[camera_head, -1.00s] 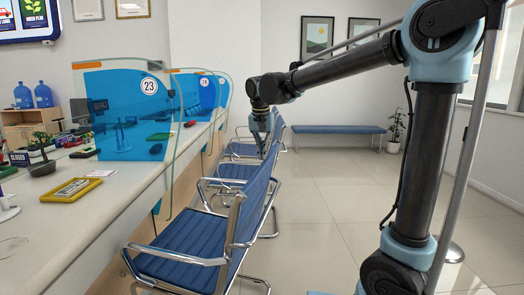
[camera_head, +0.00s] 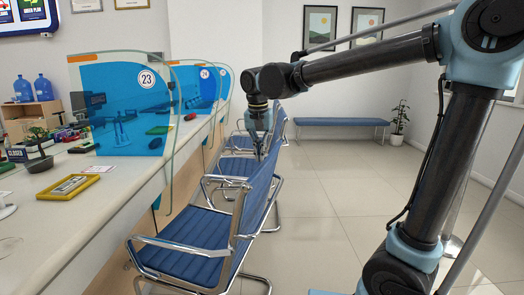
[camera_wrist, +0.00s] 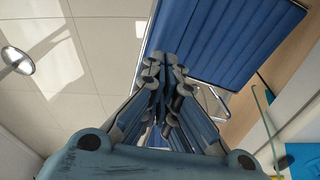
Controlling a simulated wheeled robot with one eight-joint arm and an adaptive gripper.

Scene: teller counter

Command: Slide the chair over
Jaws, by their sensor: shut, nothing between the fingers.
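The nearest blue chair (camera_head: 195,237) with chrome arms stands at the counter, its backrest (camera_head: 258,200) on the right side of its seat. My gripper (camera_head: 260,155) is shut and points down at the top edge of that backrest in the head view. In the wrist view my gripper (camera_wrist: 165,62) is shut and empty, with blue ribbed chair upholstery (camera_wrist: 240,35) beyond its fingertips. I cannot tell whether the fingertips touch the backrest. Part of the chairs behind is hidden by my gripper and the near chair.
The counter (camera_head: 110,205) runs along the left, with blue divider panels (camera_head: 125,108) and a yellow-framed tray (camera_head: 68,187). More blue chairs (camera_head: 237,166) stand behind the near one. A blue bench (camera_head: 342,122) and a plant (camera_head: 399,125) are at the back. Tiled floor (camera_head: 335,205) on the right is open.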

